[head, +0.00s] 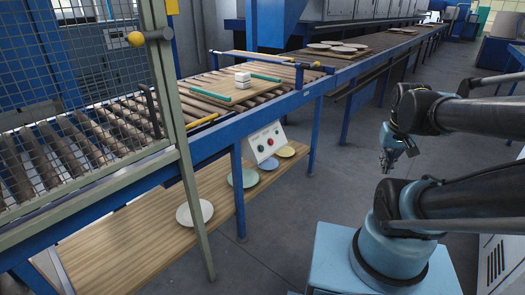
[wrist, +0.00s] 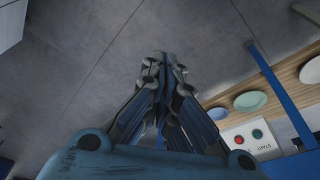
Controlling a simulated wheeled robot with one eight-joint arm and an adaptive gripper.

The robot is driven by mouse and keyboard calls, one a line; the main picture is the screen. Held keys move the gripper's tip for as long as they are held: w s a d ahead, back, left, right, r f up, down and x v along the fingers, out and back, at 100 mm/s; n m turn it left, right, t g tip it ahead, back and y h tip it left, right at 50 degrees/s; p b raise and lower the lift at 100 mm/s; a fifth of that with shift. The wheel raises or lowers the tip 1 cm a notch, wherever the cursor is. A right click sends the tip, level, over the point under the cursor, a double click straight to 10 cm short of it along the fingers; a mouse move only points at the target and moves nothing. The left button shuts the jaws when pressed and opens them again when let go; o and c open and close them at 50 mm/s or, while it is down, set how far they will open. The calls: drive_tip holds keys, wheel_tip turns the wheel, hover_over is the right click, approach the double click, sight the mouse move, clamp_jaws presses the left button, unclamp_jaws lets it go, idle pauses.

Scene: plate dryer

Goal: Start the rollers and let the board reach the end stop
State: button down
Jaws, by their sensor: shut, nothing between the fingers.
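In the head view a wooden board (head: 222,88) lies on the roller conveyor (head: 118,117), with green strips and a small stack of white blocks (head: 242,80) on it. A white control panel (head: 254,143) with buttons hangs below the conveyor's blue side rail. The panel also shows in the wrist view (wrist: 252,140), with a red button (wrist: 229,134). My gripper (head: 386,168) is shut and empty over the floor, right of the panel and apart from it.
A wooden lower shelf (head: 150,205) under the conveyor holds several coloured plates. A wire-mesh guard (head: 70,70) with a yellow knob (head: 136,39) stands at the left. A longer conveyor with plates (head: 340,47) runs to the back. The grey floor (head: 300,205) between my arm and the conveyor is clear.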

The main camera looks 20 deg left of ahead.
sight(261, 148)
drive_tip(key=w+a+n+t, duration=0.2)
drive_tip(key=w+a+n, duration=0.2)
drive_tip(key=w+a, duration=1.2)
drive_tip(key=w+a+f+n, duration=0.1)
drive_tip(key=w+a+f, duration=0.1)
drive_tip(key=a+f, duration=0.2)
drive_tip(key=w+a+f+n+t+y, duration=0.1)
drive_tip(key=a+f, duration=0.4)
drive_tip(key=a, duration=0.6)
drive_tip(key=w+a+f+n, duration=0.1)
drive_tip(key=w+a+f, duration=0.2)
drive_tip(key=a, duration=0.5)
drive_tip(key=shift+w+f+n+y, duration=0.3)
drive_tip(key=shift+w+f, duration=0.1)
drive_tip(key=shift+f, duration=0.3)
drive_tip(key=shift+a, duration=0.15)
drive_tip(key=shift+w+a+f, duration=0.5)
drive_tip(key=shift+a+f, duration=0.25)
drive_tip(key=shift+a, duration=0.4)
drive_tip(key=shift+w+a+f, duration=0.5)
drive_tip(key=shift+a+f, duration=0.2)
drive_tip(key=shift+a, duration=0.45)
drive_tip(key=shift+w+a+f, duration=0.5)
drive_tip(key=shift+a+f, duration=0.25)
drive_tip(key=shift+a, duration=0.4)
